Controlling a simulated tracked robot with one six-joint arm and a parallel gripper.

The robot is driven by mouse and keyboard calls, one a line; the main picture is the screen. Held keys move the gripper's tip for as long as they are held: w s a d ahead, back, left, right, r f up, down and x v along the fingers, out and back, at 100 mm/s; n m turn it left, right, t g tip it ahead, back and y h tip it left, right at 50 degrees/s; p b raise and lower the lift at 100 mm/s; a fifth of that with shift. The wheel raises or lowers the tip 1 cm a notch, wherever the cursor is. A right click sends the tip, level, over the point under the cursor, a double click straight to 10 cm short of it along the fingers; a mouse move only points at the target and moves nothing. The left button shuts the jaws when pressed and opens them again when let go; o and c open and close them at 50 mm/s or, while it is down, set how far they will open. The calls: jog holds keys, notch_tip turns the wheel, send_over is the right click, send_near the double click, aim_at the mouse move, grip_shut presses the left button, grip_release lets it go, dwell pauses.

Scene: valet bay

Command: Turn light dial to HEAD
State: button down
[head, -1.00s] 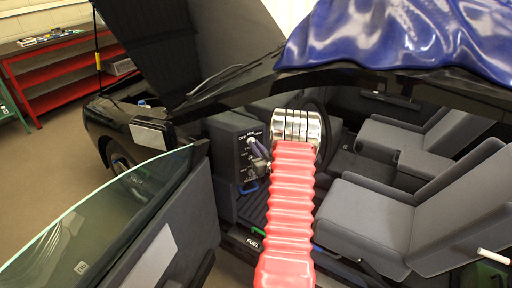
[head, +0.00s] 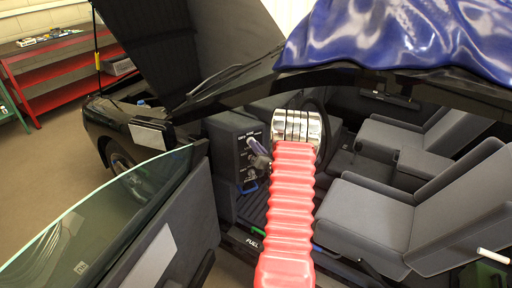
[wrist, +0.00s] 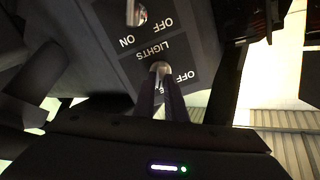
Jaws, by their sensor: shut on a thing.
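The light dial (wrist: 159,68) is a small pale knob on a dark panel, beside the upside-down word LIGHTS in the wrist view. An OFF mark shows beside it; other marks are partly hidden by the fingers, and I cannot read where the dial points. My gripper (wrist: 164,84) is shut on the dial, its dark fingers meeting at the knob. In the head view my gripper (head: 260,155) is at the face of the dark control panel (head: 226,150), inside the open car door, and covers the dial.
A second metal switch (wrist: 136,14) with ON and OFF marks sits on the panel beyond the dial. The open door (head: 175,225) stands left of my arm. The grey front seat (head: 365,220) is on the right. A blue cover (head: 400,40) drapes the roof.

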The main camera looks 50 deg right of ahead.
jog(key=shift+s+d+f+m, duration=0.1)
jog(key=shift+d+m, duration=0.05)
jog(key=shift+m, duration=1.35)
jog(key=c, duration=1.8)
grip_release()
jog(key=v, duration=1.3)
jog(key=shift+s, duration=0.35)
